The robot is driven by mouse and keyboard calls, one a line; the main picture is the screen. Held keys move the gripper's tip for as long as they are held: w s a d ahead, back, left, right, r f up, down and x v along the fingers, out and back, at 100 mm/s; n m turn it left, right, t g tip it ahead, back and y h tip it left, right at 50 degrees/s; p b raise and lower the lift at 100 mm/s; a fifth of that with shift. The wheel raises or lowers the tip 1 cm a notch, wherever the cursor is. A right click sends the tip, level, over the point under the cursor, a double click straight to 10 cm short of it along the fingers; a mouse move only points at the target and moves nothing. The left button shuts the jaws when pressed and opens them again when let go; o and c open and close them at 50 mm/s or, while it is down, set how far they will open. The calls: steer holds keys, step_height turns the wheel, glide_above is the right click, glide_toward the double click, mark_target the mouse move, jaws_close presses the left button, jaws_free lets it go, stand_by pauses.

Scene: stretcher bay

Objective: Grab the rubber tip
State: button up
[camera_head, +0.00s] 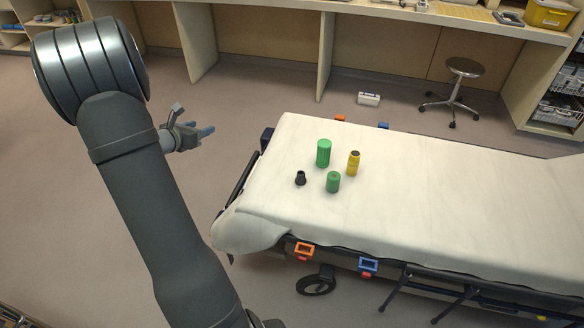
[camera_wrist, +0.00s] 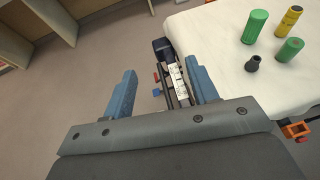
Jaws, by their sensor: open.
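The rubber tip looks to be the small black flared piece (camera_head: 300,178) standing on the white-sheeted stretcher (camera_head: 430,205), near its left end. It also shows in the wrist view (camera_wrist: 253,63), at the right. My gripper (camera_head: 205,132) is to the left of the stretcher, apart from the black piece. In the wrist view my gripper's two blue fingers (camera_wrist: 160,90) are spread wide with nothing between them; the floor and the stretcher's end frame show beyond.
Near the black piece stand a taller green cylinder (camera_head: 323,153), a shorter green cylinder (camera_head: 333,182) and a yellow cylinder with a dark top (camera_head: 353,163). The sheet to their right is bare. A stool (camera_head: 461,85) and a white box (camera_head: 369,99) are on the floor behind.

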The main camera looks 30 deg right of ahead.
steer(key=s+d+f+m+g+h, duration=0.1)
steer(key=s+d+f, duration=0.2)
steer(key=d+f, duration=0.15)
steer(key=s+d+f+m+g, duration=0.2)
steer(key=s+d+f, duration=0.1)
steer(key=f, duration=0.3)
steer(key=m+g+h, duration=0.1)
steer(key=m+g, duration=0.1)
glide_toward(298, 176)
steer(key=x, duration=0.4)
steer(key=shift+f, duration=0.15)
steer(key=shift+x, duration=2.9)
steer(key=shift+d, duration=0.1)
steer(key=shift+c, duration=0.4)
steer(key=c, duration=1)
